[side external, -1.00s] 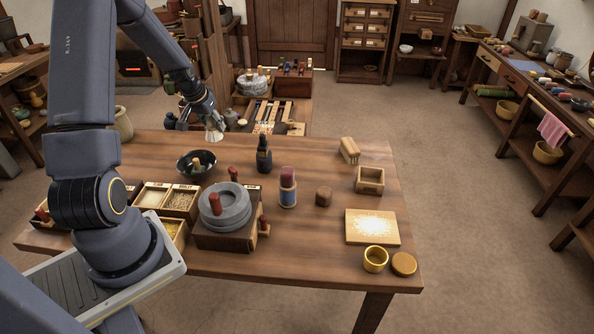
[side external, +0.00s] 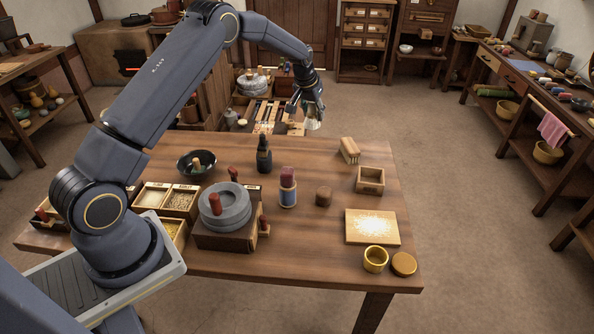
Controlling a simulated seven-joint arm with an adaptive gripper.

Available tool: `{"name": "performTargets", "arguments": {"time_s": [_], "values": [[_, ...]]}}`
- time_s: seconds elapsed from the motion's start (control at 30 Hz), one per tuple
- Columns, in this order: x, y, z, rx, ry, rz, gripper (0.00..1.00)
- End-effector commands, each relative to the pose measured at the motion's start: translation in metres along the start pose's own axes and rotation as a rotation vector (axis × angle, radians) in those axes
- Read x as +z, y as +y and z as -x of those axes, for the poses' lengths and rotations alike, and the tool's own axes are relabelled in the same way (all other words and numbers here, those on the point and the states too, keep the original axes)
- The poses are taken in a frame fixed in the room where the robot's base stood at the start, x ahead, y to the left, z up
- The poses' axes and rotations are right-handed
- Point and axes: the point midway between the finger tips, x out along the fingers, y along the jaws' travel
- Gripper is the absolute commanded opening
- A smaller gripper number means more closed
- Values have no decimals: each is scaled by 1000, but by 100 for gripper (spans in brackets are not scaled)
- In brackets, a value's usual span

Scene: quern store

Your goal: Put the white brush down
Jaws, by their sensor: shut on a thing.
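My gripper (side external: 308,106) is in the air over the far edge of the table (side external: 330,235), near the back middle. It is shut on a small whitish thing, the white brush (side external: 314,121), which hangs below the fingers. Its lower end appears clear of the tabletop. The fingers hide its upper part.
A wooden brush with pale bristles (side external: 349,150) and a small open wooden box (side external: 370,180) stand to the right. A dark bottle (side external: 264,155) and a dark bowl (side external: 197,164) stand left. A grey quern (side external: 225,206) is nearer. The table's back middle is clear.

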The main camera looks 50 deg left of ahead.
Motion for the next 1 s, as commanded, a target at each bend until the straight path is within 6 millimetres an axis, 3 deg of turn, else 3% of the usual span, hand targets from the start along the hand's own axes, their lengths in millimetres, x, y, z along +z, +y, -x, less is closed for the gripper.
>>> {"name": "performTargets", "arguments": {"time_s": [0.1, 0.23, 1.0], "values": [[-6, 25, -2, 4, 3, -21, 8], [-7, 45, -7, 5, 4, -34, 8], [43, 40, -130, 5, 5, -30, 8]]}}
